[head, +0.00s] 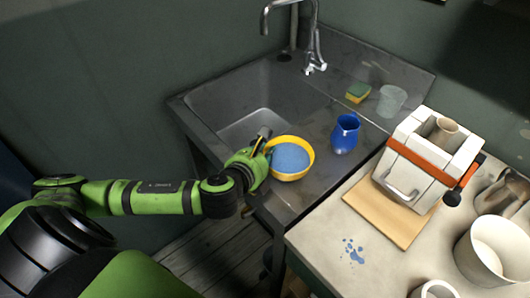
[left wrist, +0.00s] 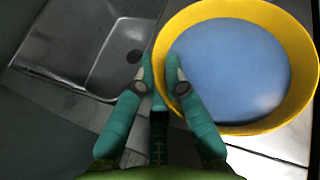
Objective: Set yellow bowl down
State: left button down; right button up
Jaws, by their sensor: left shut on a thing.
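The yellow bowl (head: 311,160) holds a blue filling and shows beside the front edge of the steel sink counter (head: 320,124) in the head view. My left gripper (head: 264,143) is shut on the bowl's left rim. In the left wrist view the two teal fingers (left wrist: 163,82) pinch the yellow rim (left wrist: 162,55), and the bowl extends to the right with its opening facing up. It looks level. I cannot tell whether its base touches the counter. My right gripper is not in view.
A blue jug (head: 345,134) stands just right of the bowl. A sponge (head: 358,92) and a clear cup (head: 391,101) are farther back. The sink basin (head: 250,100) lies behind and left. A white plaster mould (head: 412,160) stands on a board (head: 393,212) at right.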

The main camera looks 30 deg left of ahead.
pick_arm(q)
jog(key=shift+f, duration=0.35)
jog(key=shift+f, duration=0.1)
jog(key=c, duration=1.3)
grip_release()
jog(key=v, duration=0.6)
jog(key=shift+s, duration=0.1)
jog(key=p+v, duration=0.6)
